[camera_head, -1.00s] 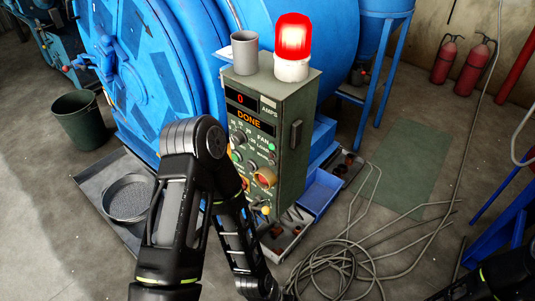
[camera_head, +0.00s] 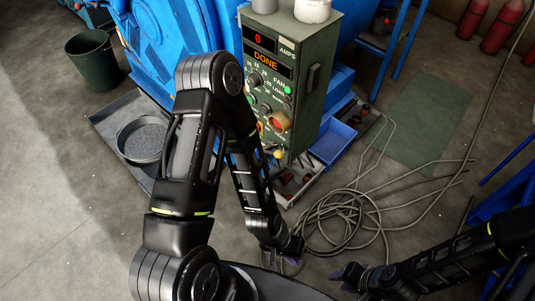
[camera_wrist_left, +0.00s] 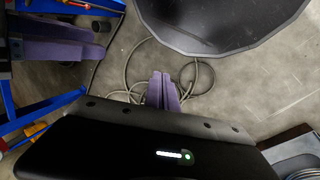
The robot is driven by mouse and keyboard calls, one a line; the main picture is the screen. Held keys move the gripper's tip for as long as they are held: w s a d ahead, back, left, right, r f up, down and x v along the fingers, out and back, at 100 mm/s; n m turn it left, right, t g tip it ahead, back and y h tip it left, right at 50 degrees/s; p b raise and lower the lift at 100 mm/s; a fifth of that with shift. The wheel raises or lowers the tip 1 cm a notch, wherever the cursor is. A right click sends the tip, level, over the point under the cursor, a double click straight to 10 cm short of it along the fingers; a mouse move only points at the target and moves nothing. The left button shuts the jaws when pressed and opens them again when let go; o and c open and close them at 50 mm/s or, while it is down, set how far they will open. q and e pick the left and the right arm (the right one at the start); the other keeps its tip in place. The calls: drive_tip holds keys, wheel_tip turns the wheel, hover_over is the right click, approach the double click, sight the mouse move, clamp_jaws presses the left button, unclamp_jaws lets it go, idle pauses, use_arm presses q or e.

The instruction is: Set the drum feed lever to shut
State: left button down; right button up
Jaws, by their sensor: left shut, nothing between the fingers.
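The green control cabinet (camera_head: 312,95) stands beside the blue drum (camera_head: 165,40). Its display reads 0 AMPS and DONE. Its front has knobs, a large red-orange button (camera_head: 278,121) and a yellow knob (camera_head: 278,154) low down, which may be a lever end. I cannot make out a labelled feed lever; my left arm hides part of the panel. My left gripper (camera_head: 291,262) is shut and empty, low in front of the cabinet and apart from it. Its fingers (camera_wrist_left: 162,90) are together in the wrist view. My right gripper (camera_head: 342,279) is at the lower right, its opening unclear.
A coiled grey cable (camera_head: 345,222) lies on the floor right of my left gripper. A round pan (camera_head: 143,138) sits on a tray at the left. A blue bin (camera_head: 332,142) stands beside the cabinet. A dark bucket (camera_head: 93,62) and red extinguishers (camera_head: 502,25) are farther back.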

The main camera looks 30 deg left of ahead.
idle(0.4)
